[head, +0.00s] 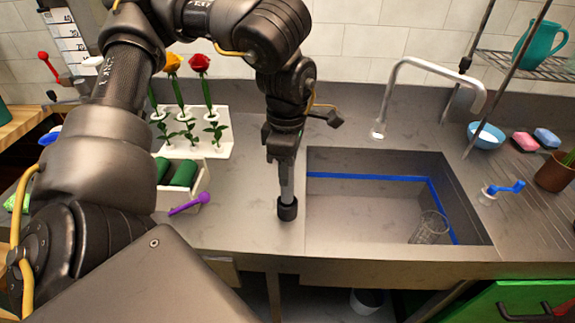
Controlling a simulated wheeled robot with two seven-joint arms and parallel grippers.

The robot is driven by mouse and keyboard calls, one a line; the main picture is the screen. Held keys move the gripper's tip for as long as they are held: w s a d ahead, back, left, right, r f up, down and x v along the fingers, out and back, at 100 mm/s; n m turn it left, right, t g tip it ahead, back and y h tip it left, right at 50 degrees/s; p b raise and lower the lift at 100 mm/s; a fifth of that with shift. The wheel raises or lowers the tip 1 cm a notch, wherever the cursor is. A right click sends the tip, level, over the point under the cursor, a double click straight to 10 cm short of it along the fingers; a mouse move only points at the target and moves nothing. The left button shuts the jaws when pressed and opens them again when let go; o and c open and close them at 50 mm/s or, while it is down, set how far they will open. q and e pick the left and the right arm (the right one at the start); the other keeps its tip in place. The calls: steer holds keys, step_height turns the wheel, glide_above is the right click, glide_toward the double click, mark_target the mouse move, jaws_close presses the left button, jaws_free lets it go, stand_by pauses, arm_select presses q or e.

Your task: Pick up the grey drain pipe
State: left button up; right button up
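The grey drain pipe (287,184) appears as a slim light-grey upright tube with a black collar (288,210) at its lower end. It is on or just above the grey counter, left of the sink. My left gripper (284,156) points down at the upper end of the pipe, and its fingers overlap the pipe there. Whether the fingers are closed on it or only around it cannot be told from this view. My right gripper is not in view.
The sink (350,215) holds a clear glass (430,228); a curved faucet (420,68) stands behind it. Left are a white flower stand (217,138), a tray with green rolls (183,172) and a purple tool (189,204). A blue bowl (486,135) is at right.

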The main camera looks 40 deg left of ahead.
arm_select(q)
jaws_close()
